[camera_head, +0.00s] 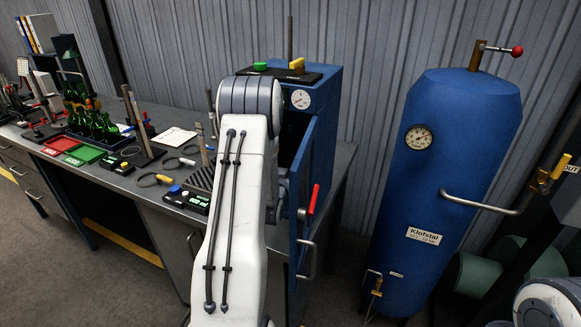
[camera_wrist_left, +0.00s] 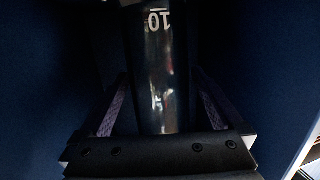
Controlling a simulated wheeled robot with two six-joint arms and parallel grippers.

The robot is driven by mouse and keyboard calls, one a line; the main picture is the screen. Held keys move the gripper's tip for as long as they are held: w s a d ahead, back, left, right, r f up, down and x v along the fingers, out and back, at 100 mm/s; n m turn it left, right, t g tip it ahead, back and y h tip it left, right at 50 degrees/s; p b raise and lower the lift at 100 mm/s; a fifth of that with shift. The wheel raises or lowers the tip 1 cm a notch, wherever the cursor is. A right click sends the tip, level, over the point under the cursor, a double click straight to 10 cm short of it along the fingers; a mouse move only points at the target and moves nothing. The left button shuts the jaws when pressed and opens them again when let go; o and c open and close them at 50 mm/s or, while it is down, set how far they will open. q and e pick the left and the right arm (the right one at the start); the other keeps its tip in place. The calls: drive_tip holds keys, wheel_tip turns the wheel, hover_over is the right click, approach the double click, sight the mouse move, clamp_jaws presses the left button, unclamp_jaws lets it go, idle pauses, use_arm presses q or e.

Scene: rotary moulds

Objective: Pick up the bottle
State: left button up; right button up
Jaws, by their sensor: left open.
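In the left wrist view a dark, glossy bottle (camera_wrist_left: 158,70) with white markings stands between the two fingers of my left gripper (camera_wrist_left: 160,92). The fingers are open, one on each side of it, with a visible gap on both sides. Dark blue walls (camera_wrist_left: 50,60) surround them. In the head view my left arm reaches to the blue cabinet (camera_head: 327,115), and its gripper is hidden there. Several green bottles (camera_head: 94,123) stand in a blue tray on the bench at the left. My right gripper is out of view.
The grey bench (camera_head: 150,196) holds red and green trays (camera_head: 85,154), stands and cables. A tall blue tank (camera_head: 440,170) with a gauge and a side pipe stands at the right. The cabinet's open door with a red handle (camera_head: 313,199) is close beside my left arm.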

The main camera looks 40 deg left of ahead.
use_arm(q)
drive_tip(key=shift+w+a+f, duration=0.1)
drive_tip(key=shift+w+a, duration=0.1)
drive_tip(key=shift+w, duration=0.3)
drive_tip(key=c, duration=1.5)
clamp_jaws()
